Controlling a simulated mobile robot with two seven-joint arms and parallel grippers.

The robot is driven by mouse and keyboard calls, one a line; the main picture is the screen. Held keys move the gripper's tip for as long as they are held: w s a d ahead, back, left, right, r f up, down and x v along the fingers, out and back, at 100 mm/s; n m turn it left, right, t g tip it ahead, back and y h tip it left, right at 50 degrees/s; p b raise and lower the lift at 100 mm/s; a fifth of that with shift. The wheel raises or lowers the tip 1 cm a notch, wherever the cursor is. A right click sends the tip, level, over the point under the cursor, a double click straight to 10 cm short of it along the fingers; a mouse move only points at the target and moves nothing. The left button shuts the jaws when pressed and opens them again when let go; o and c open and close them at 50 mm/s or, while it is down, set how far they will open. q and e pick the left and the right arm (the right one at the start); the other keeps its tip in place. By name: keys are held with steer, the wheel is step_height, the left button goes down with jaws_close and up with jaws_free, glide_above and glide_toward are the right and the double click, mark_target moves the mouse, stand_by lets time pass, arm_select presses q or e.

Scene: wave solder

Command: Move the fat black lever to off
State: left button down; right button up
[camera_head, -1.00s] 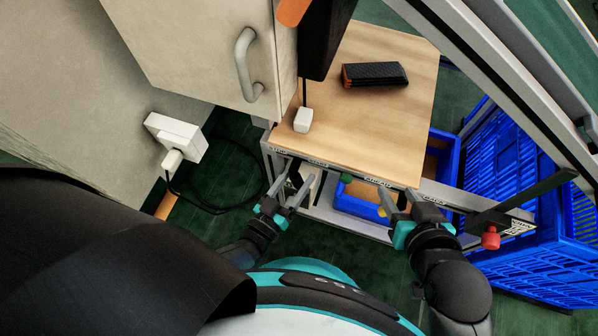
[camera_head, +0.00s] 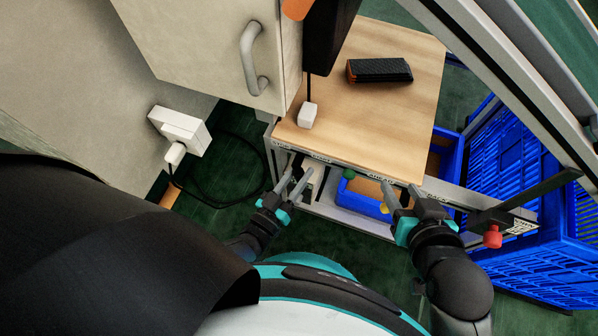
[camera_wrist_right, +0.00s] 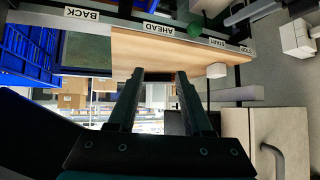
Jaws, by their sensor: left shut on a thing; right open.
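A dark part (camera_head: 297,163), apparently the fat black lever, shows under the front edge of the wooden-topped bench, by the left end of its label strip. My left gripper (camera_head: 297,177) is there with its fingers a little apart, apparently shut on this part. The fingers and the bench edge hide most of it, and its setting cannot be read. My right gripper (camera_head: 400,188) is open and empty in front of the bench edge. Its fingers (camera_wrist_right: 171,78) also show in the right wrist view, with nothing between them.
A green knob (camera_head: 348,174) and a yellow knob (camera_head: 384,208) sit under the bench edge. A black bar (camera_head: 540,194) and a red knob (camera_head: 492,237) stand right. Blue crates (camera_head: 555,255) are beyond. A cabinet door (camera_head: 190,45) overhangs the left.

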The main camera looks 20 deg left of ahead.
arm_select(q)
steer(key=shift+a+m, duration=0.1)
steer(key=shift+m, duration=0.2)
steer(key=shift+a+m, duration=0.2)
steer(key=shift+m, duration=0.3)
steer(key=shift+a+m+g+y+p, duration=0.35)
steer(key=shift+m+p, duration=0.25)
steer(key=shift+m, duration=0.5)
steer(key=shift+w+a+r+m+g+y+p, duration=0.1)
steer(key=shift+a+m+g+y+p, duration=0.15)
steer(key=shift+m, duration=0.65)
steer(key=shift+a+m+g+p, duration=0.1)
steer(key=shift+a+m+p, duration=0.25)
steer(key=shift+m, duration=0.55)
arm_select(e)
steer(key=s+d+g+h, duration=0.2)
steer(key=s+d+g, duration=0.2)
steer(key=d, duration=0.1)
steer(key=shift+s+d+r, duration=0.2)
steer(key=shift+r, duration=0.15)
arm_select(q)
steer(key=c, duration=0.6)
jaws_free()
